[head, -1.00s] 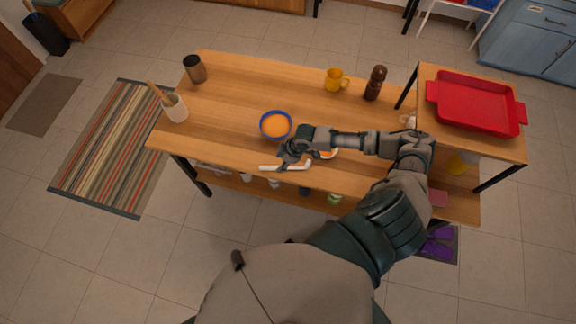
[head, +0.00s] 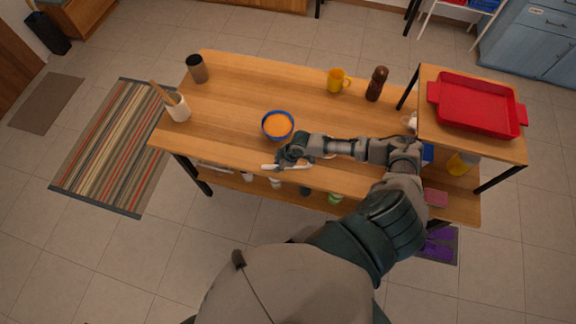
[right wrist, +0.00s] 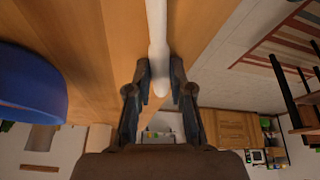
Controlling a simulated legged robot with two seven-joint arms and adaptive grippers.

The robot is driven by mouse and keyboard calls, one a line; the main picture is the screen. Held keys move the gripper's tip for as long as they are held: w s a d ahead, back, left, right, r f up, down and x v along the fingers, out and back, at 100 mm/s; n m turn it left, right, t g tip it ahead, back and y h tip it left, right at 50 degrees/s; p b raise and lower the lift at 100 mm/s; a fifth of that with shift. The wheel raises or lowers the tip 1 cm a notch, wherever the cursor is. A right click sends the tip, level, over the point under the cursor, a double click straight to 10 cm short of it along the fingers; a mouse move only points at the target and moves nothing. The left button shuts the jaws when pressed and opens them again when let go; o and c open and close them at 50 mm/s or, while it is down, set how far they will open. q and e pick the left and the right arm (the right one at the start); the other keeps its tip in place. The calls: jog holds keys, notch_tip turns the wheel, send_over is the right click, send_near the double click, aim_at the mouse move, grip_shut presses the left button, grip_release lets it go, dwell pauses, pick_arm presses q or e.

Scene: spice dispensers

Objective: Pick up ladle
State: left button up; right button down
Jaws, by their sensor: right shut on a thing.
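The ladle (head: 268,166) is white; in the head view one end of it shows just left of my right gripper (head: 289,159), near the table's front edge. In the right wrist view the white ladle handle (right wrist: 158,30) runs down between the two fingers of my right gripper (right wrist: 159,80), which is shut on it. The rest of the ladle is largely hidden behind the gripper and arm in the head view. A blue bowl (head: 266,134) with orange contents stands on the table just behind the gripper. My left gripper is not in view.
The wooden table (head: 230,105) also holds a yellow mug (head: 335,81), a brown pepper mill (head: 376,84), a dark cup (head: 197,69) and a white utensil holder (head: 178,108). A red tray (head: 475,107) sits on the raised shelf at right. The table's left middle is clear.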

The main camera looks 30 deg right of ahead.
jog(key=shift+a, duration=0.15)
jog(key=shift+a+r, duration=0.1)
jog(key=shift+r, duration=0.35)
notch_tip(320, 180, up, 2)
jog(key=shift+r, duration=0.1)
jog(key=shift+s+a+r, duration=0.15)
jog(key=shift+s, duration=0.4)
jog(key=s+a, duration=0.3)
jog(key=s, duration=0.3)
jog(key=s+a+r+b, duration=0.1)
jog(key=s+a, duration=0.2)
jog(key=s, duration=0.4)
jog(key=shift+s+r, duration=0.3)
jog(key=c, duration=1.7)
grip_release()
grip_shut()
